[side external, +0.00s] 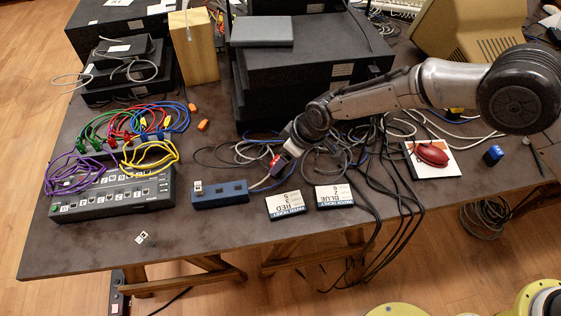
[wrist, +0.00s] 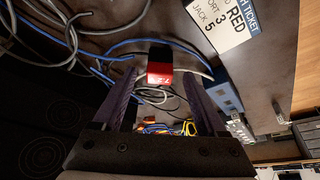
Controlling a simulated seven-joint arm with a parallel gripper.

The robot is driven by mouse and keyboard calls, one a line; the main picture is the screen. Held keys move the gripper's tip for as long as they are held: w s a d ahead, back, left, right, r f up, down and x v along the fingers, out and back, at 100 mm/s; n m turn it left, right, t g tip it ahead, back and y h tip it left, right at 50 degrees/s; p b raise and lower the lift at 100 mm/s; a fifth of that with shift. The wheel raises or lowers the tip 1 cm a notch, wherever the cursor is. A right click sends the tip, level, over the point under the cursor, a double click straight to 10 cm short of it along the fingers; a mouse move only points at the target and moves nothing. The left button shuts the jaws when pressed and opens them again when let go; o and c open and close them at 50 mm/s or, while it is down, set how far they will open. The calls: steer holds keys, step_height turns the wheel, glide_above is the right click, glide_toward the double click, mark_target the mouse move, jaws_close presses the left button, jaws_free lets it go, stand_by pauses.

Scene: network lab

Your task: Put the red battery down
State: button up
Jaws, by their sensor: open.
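The red battery (wrist: 160,66) is a small red block with a dark top and white marks on its face. In the wrist view it sits between and just beyond the fingertips of my gripper (wrist: 160,82), which are spread with a gap on each side. In the side view a bit of red (side external: 275,161) shows at my gripper (side external: 279,169), low over the table among grey cables. The fingers partly hide it there. I cannot tell exactly what the battery rests on.
A blue box (side external: 220,192) with slots is left of my gripper. Patch tickets, RED (side external: 286,205) and BLUE (side external: 334,196), lie near the front edge. Loose cables surround the gripper. A black equipment stack (side external: 310,70) stands behind.

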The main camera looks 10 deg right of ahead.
steer(key=v, duration=0.8)
steer(key=shift+r, duration=0.3)
steer(key=shift+d, duration=0.1)
steer(key=s+d+r+m+t+h, duration=0.15)
steer(key=s+d+r, duration=0.25)
steer(key=d+r, duration=0.6)
steer(key=s+d+r+m+y, duration=0.1)
steer(key=s+d+r+m, duration=0.2)
steer(key=d+r, duration=0.7)
steer(key=s+d+m+h, duration=0.1)
steer(key=s+d+m, duration=0.1)
steer(key=s+d, duration=0.6)
steer(key=s+d+f+m+h, duration=0.1)
steer(key=s+d+m, duration=0.1)
steer(key=s+d, duration=0.7)
steer(key=s+t, duration=0.1)
steer(key=s, duration=0.5)
steer(key=shift+f+h, duration=0.35)
